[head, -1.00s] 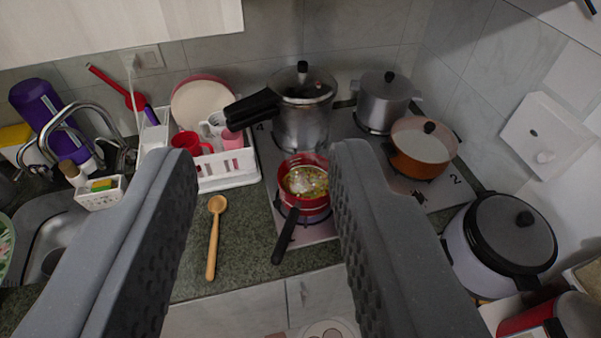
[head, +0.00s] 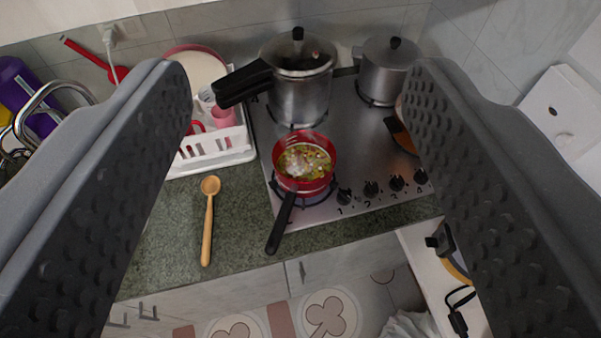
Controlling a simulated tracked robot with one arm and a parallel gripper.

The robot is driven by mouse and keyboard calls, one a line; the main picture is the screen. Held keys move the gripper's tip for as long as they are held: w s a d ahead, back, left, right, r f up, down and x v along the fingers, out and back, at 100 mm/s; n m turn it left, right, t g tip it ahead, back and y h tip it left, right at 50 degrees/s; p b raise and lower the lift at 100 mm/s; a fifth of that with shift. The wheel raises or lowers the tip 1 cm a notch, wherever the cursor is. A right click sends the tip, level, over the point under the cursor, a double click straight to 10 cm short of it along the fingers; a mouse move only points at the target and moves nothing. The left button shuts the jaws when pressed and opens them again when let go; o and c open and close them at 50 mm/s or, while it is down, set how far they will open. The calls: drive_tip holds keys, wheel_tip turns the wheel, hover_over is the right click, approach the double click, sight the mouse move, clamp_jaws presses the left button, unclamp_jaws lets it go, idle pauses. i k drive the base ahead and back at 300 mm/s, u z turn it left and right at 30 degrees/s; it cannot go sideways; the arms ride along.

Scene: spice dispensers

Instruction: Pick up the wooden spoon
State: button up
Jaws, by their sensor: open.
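The wooden spoon (head: 207,226) lies on the dark green speckled counter, left of the stove. Its round bowl points to the back and its handle points to the counter's front edge. My gripper (head: 298,85) is open and empty, with its two grey dimpled fingers wide apart on either side of the picture. The spoon shows in the gap between the fingers, nearer the left finger. Nothing covers the spoon, and no finger appears to touch it.
A small red pan (head: 303,166) with food sits on the stove (head: 340,125), its black handle pointing toward the spoon's side. A pressure cooker (head: 298,90) stands behind it. A white dish rack (head: 215,148) stands behind the spoon. Counter (head: 170,225) around the spoon is clear.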

sight(212, 186)
drive_tip(key=u, duration=0.05)
drive_tip(key=k, duration=0.5)
drive_tip(key=u, duration=0.4)
drive_tip(key=i, duration=0.3)
drive_tip(key=u, duration=0.05)
drive_tip(key=k, duration=1.25)
drive_tip(key=u, duration=0.1)
drive_tip(key=i, duration=1.7)
drive_tip(key=z, duration=0.65)
